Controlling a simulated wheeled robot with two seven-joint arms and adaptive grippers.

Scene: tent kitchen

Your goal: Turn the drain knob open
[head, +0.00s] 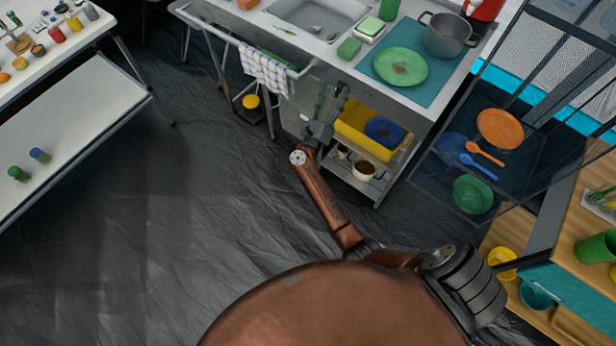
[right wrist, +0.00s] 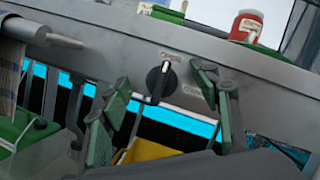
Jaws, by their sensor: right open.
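The drain knob (right wrist: 158,84) is a black dial on the grey metal front panel of the sink unit, in the right wrist view. Its bar stands nearly upright, leaning slightly right, with a white mark near the top. Small labels sit above it and to its right; I cannot read them surely. My right gripper (right wrist: 163,92) is open, one finger on each side of the knob in the picture, with no visible contact. In the head view my right gripper (head: 332,100) is at the sink unit's front, and the knob cannot be made out. My left gripper is not in view.
The sink (head: 318,18) is in the counter above. A checked towel (head: 264,69) hangs from a rail to the left. A yellow tub (head: 352,128) and a pot (head: 364,168) stand on shelves below. A hanging rack (head: 440,190) is at right. The floor at left is clear.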

